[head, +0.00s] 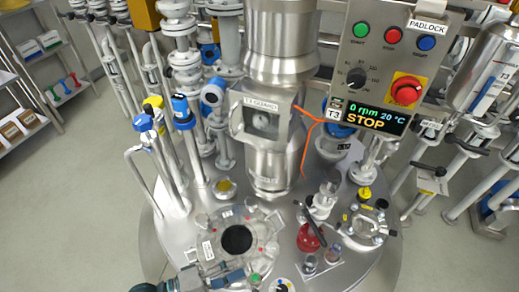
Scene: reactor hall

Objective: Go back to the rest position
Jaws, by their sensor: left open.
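My left gripper (228,277) shows at the bottom edge, left of the middle, coming in from the lower left. It is open, and I see nothing held in it. It is low in the picture, just below the round flange with the dark open hole (237,240) on the vessel lid. Much of my left arm is cut off by the frame edge. My right gripper is not in view.
The round steel vessel lid (160,240) carries a red valve (308,237), blue-capped pipes and a steel column (270,140). A control panel (385,75) reading STOP hangs at upper right. Shelves (55,65) stand at left. The floor (70,190) at left is clear.

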